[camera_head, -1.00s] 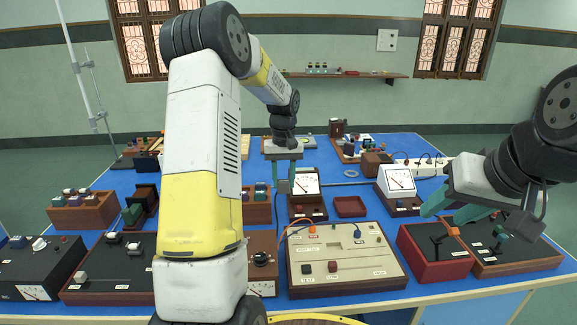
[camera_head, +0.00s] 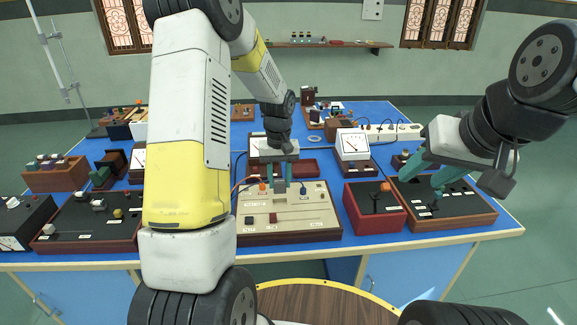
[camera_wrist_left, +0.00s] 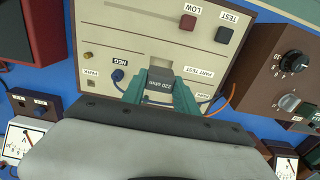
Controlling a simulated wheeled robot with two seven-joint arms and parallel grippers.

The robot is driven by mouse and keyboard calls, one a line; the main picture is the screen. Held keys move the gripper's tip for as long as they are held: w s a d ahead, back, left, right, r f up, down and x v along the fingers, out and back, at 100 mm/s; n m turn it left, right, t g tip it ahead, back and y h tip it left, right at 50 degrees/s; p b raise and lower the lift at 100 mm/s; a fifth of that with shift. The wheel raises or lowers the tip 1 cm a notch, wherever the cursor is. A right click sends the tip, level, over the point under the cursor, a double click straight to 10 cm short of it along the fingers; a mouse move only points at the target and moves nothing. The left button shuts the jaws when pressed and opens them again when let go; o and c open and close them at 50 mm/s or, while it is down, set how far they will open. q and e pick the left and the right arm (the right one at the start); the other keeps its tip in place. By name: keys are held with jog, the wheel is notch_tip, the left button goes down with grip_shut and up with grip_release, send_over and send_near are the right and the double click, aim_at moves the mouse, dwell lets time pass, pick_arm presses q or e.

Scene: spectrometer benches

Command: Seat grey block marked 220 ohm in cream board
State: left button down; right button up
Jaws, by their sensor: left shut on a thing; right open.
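The cream board (camera_head: 312,228) lies near the front edge of the blue table, and it fills the upper middle of the left wrist view (camera_wrist_left: 115,50). My left gripper (camera_head: 280,187) is over the board's far part, pointing down. In the left wrist view its teal fingers are shut on the grey block marked 220 ohm (camera_wrist_left: 160,86), close over the PART TEST area. The fingers and block hide what is under them, so I cannot tell whether the block touches the board. My right gripper (camera_head: 428,172) is open and empty, above the dark panel on the right.
A red box (camera_head: 374,212) with an orange-tipped lever stands right of the board. A white meter (camera_head: 352,145) stands behind. A blue plug (camera_wrist_left: 118,75) and an orange lead (camera_wrist_left: 226,100) flank the left gripper.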

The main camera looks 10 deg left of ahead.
aim_at(280, 192)
pick_arm(q)
jog(key=shift+f, duration=2.65)
jog(key=c, duration=0.9)
grip_release()
jog(key=shift+o, duration=0.2)
notch_tip(280, 192, up, 7)
jog(key=shift+r, duration=0.35)
